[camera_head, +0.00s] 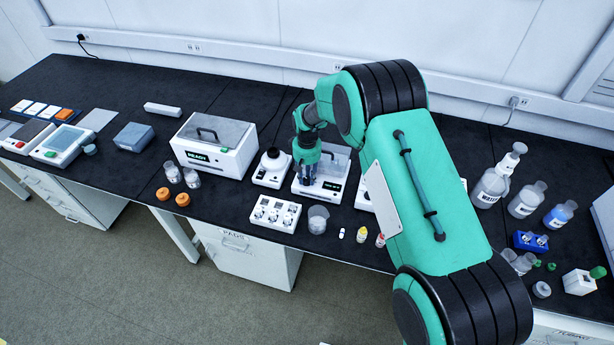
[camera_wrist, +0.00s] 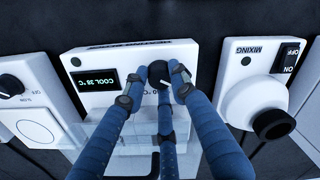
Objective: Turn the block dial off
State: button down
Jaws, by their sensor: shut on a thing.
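The heating block (camera_wrist: 98,88) is a white box with a dark display (camera_wrist: 95,83) whose green text seems to read "COOL 38 °C". Its black dial (camera_wrist: 157,72) sits on the front panel, right of the display in the wrist view, with a pale pointer mark partly showing. My gripper (camera_wrist: 155,84) is shut on the dial, its blue fingers around it and partly hiding it and the panel print. In the head view the block (camera_head: 331,171) stands mid-bench with a clear lid, and my gripper (camera_head: 307,170) reaches down at its front.
A mixer (camera_wrist: 258,85) with an on/off rocker switch stands close on one side of the block. A white device (camera_wrist: 28,100) with a black knob stands close on the other. A white vial rack (camera_head: 275,213) and a beaker (camera_head: 318,218) stand in front.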

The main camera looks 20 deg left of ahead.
aim_at(308, 179)
jog(key=shift+s+f+n, duration=0.1)
jog(key=shift+s+n, duration=0.05)
jog(key=shift+n, duration=1.55)
jog(key=shift+d, duration=0.1)
jog(key=c, duration=1.4)
grip_release()
jog(key=shift+r, duration=0.2)
jog(key=shift+r, duration=0.2)
notch_tip(308, 179, up, 11)
jog(key=shift+r, duration=0.15)
jog(key=shift+r, duration=0.1)
